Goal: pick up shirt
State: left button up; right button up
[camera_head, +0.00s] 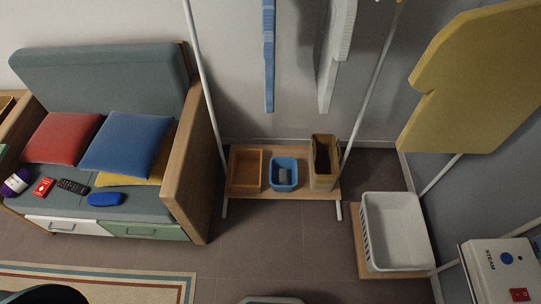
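A yellow flat garment-shaped piece (475,85), which looks like a shirt, is at the upper right, partly cut off by the picture edge. A blue garment (268,55) and a pale grey-white garment (337,55) hang nearly edge-on at the top centre, between two white poles. Their tops are cut off, so I cannot tell which garment is the task's shirt. Neither of my grippers is in view.
Below the hanging garments, a low wooden shelf (300,192) holds an orange-brown box, a blue bin and a tall brown bin. A white basket (398,232) and a STEAM unit (490,272) stand right. A cushioned sofa (100,78) is left.

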aim_at(479, 78)
jog(key=z, duration=1.3)
